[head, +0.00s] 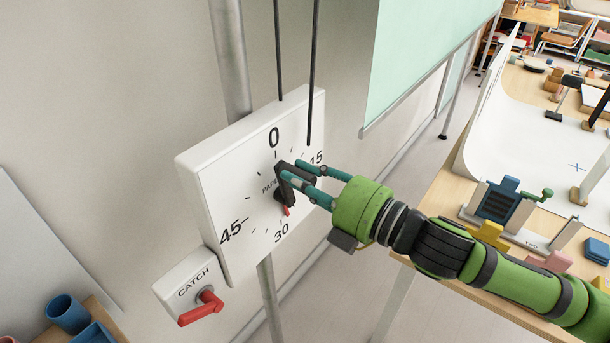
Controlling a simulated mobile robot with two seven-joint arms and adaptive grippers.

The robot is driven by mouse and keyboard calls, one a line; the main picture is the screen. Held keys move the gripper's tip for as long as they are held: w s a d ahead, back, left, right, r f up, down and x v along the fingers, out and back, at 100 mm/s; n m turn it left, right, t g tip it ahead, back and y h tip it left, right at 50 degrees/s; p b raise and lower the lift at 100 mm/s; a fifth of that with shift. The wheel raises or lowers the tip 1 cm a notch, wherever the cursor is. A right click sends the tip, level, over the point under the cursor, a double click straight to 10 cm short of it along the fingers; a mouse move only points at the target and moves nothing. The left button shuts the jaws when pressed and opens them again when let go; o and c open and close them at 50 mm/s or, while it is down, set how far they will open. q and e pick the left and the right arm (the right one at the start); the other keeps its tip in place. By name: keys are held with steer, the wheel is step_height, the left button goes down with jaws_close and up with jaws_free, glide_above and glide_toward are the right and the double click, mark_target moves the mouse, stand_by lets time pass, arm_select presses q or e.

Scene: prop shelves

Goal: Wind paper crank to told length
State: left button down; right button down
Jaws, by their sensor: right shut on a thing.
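The paper crank's white dial box (225,192) is mounted on a grey pole, marked 0, 15, 30 and 45. A dark crank handle (285,178) sits at the dial's centre. A small red pointer (286,211) shows below it, toward the 30. My right gripper (297,175) comes in from the right and is shut on the crank handle, which it partly hides along with the lettering. A white CATCH box (180,283) with a red lever (202,308) is at the dial's lower left. A pale green paper sheet (418,55) hangs at upper right. My left gripper is not in view.
Two dark cords (279,50) run up from the dial box. A wooden table (447,196) at right carries a white curved backdrop, blue and yellow pieces and a green-handled device. Blue containers (68,313) stand at lower left.

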steer(key=shift+r, duration=0.1)
steer(key=c, duration=1)
jaws_free()
steer(key=shift+s+a, duration=0.1)
steer(key=shift+c, duration=0.2)
steer(key=shift+d, duration=0.3)
steer(key=v, duration=1.1)
steer(key=shift+s, duration=0.2)
steer(key=shift+d, duration=0.15)
